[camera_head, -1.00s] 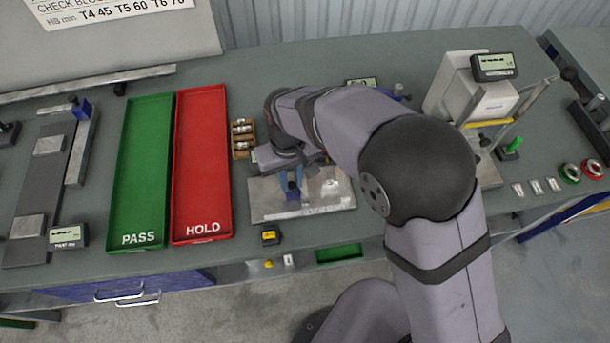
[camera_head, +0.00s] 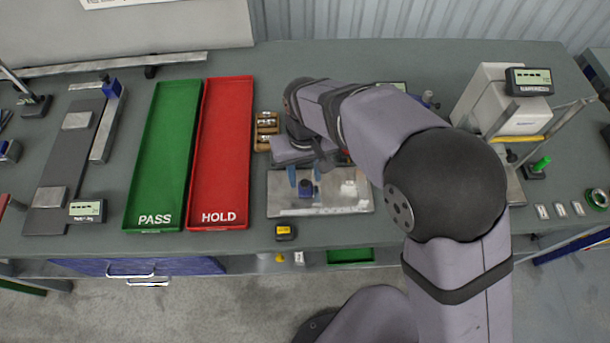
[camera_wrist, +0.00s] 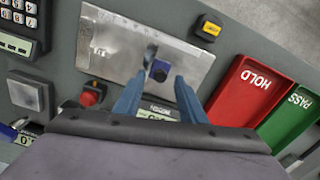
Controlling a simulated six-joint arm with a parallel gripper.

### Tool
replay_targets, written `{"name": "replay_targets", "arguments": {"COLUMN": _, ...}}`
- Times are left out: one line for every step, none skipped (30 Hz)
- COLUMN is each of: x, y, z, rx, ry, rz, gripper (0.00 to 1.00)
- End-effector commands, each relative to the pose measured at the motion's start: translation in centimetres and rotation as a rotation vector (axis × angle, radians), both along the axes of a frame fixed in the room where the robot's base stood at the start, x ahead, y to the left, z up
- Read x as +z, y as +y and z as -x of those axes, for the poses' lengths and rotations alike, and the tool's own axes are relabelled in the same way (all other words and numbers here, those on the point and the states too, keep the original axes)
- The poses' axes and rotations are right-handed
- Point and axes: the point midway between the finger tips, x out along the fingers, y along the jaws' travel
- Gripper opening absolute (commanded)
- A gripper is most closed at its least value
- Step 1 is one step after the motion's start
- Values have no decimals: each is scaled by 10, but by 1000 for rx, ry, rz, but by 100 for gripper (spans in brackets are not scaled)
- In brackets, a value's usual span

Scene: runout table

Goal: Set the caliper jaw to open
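A bright metal plate (camera_head: 290,208) lies on the bench, with a dark blue jaw block (camera_head: 306,188) standing on it. The block also shows in the wrist view (camera_wrist: 158,72), with a thin grey upright piece beside it. A small whitish block (camera_head: 348,187) sits further right on the plate; I cannot tell whether it is the other jaw. My gripper (camera_head: 305,176) is over the plate's back side, its two blue fingers apart. In the wrist view my gripper (camera_wrist: 161,82) is open, with the block just beyond and between the fingertips; contact cannot be told.
Left of the plate are a red HOLD tray (camera_head: 221,150) and a green PASS tray (camera_head: 166,150). A small wooden rack (camera_head: 266,130) stands behind the plate. A small black and yellow box (camera_head: 286,232) sits at the front edge. A red button (camera_wrist: 92,93) is close to my left finger in the wrist view.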

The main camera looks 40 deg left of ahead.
Motion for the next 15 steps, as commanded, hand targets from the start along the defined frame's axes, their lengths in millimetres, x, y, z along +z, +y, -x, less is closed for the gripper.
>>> {"name": "replay_targets", "arguments": {"x": 5, "y": 1, "z": -1, "rx": 0, "ry": -2, "rz": -5, "gripper": 37}}
{"name": "replay_targets", "arguments": {"x": 9, "y": 1, "z": 0, "rx": 0, "ry": -2, "rz": -5, "gripper": 37}}
{"name": "replay_targets", "arguments": {"x": 15, "y": 1, "z": -1, "rx": 0, "ry": -3, "rz": -6, "gripper": 37}}
{"name": "replay_targets", "arguments": {"x": 20, "y": 1, "z": -1, "rx": 0, "ry": -3, "rz": -6, "gripper": 37}}
{"name": "replay_targets", "arguments": {"x": 24, "y": 1, "z": -1, "rx": 0, "ry": -3, "rz": -6, "gripper": 37}}
{"name": "replay_targets", "arguments": {"x": 30, "y": 1, "z": -1, "rx": 0, "ry": -3, "rz": -6, "gripper": 37}}
{"name": "replay_targets", "arguments": {"x": 33, "y": 1, "z": -1, "rx": 0, "ry": -2, "rz": -6, "gripper": 37}}
{"name": "replay_targets", "arguments": {"x": 37, "y": 1, "z": 0, "rx": 0, "ry": -2, "rz": -6, "gripper": 37}}
{"name": "replay_targets", "arguments": {"x": 42, "y": 1, "z": -1, "rx": 0, "ry": -2, "rz": -6, "gripper": 37}}
{"name": "replay_targets", "arguments": {"x": 46, "y": 1, "z": -1, "rx": 0, "ry": -2, "rz": -6, "gripper": 37}}
{"name": "replay_targets", "arguments": {"x": 48, "y": 1, "z": -1, "rx": 0, "ry": -2, "rz": -6, "gripper": 37}}
{"name": "replay_targets", "arguments": {"x": 52, "y": 1, "z": 0, "rx": 0, "ry": -1, "rz": -4, "gripper": 37}}
{"name": "replay_targets", "arguments": {"x": 54, "y": 1, "z": 0, "rx": 0, "ry": -1, "rz": -4, "gripper": 37}}
{"name": "replay_targets", "arguments": {"x": 56, "y": 1, "z": 0, "rx": 0, "ry": -1, "rz": -4, "gripper": 37}}
{"name": "replay_targets", "arguments": {"x": 58, "y": 1, "z": 0, "rx": 0, "ry": -1, "rz": -4, "gripper": 37}}
